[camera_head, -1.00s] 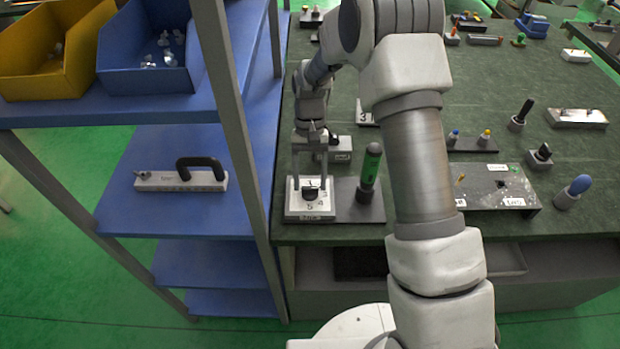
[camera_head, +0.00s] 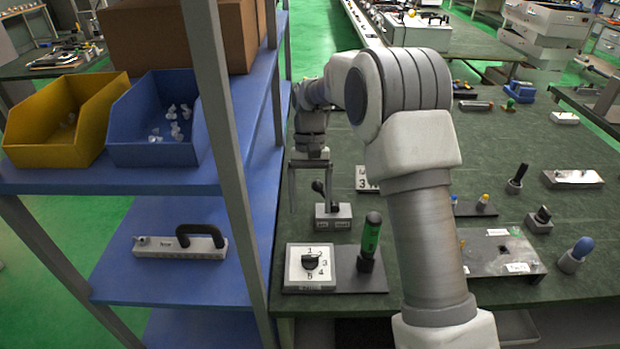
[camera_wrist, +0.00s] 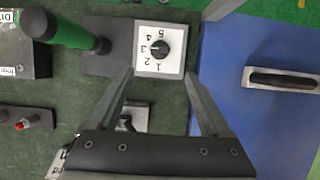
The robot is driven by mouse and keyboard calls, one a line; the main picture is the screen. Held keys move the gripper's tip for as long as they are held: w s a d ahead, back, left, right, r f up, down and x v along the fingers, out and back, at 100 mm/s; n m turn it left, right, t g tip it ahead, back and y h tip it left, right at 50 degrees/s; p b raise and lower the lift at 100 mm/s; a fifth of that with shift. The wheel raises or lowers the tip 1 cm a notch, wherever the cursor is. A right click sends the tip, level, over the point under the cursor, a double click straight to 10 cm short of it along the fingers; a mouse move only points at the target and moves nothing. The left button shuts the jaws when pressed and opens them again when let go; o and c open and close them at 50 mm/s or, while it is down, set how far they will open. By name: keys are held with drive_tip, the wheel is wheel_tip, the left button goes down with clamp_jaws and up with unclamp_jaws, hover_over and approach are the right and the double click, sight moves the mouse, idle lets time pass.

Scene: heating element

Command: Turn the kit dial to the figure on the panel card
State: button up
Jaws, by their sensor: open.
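The kit dial (camera_head: 310,262) is a black knob on a white plate with figures 1 to 5, at the front left of the bench. In the wrist view the dial (camera_wrist: 160,48) shows a pale mark that appears to face the 3. The panel card (camera_head: 367,179) stands farther back and shows a 3, partly hidden by my arm. My gripper (camera_head: 309,207) is open and empty, above and behind the dial, apart from it. In the wrist view its fingertips (camera_wrist: 160,74) lie either side of the dial plate's lower edge.
A green-handled tool (camera_head: 370,236) stands upright just right of the dial. A grey block with a black lever (camera_head: 333,216) is behind the dial, near my fingers. The blue shelf (camera_head: 245,283) and its grey post are close on the left.

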drive_tip(key=shift+v, duration=2.75)
drive_tip(key=s+d+r+t, duration=0.3)
drive_tip(key=s+r, duration=0.3)
drive_tip(key=r, duration=0.1)
drive_tip(key=s+d+r+t, duration=0.2)
drive_tip(key=s+d+r, duration=0.2)
drive_tip(key=s+r, duration=0.2)
drive_tip(key=s+d+t, duration=0.2)
drive_tip(key=s, duration=0.5)
drive_tip(key=s+d+t, duration=0.2)
drive_tip(key=s+t, duration=0.1)
drive_tip(key=s, duration=0.5)
drive_tip(key=shift+d+f, duration=0.4)
drive_tip(key=shift+f, duration=0.05)
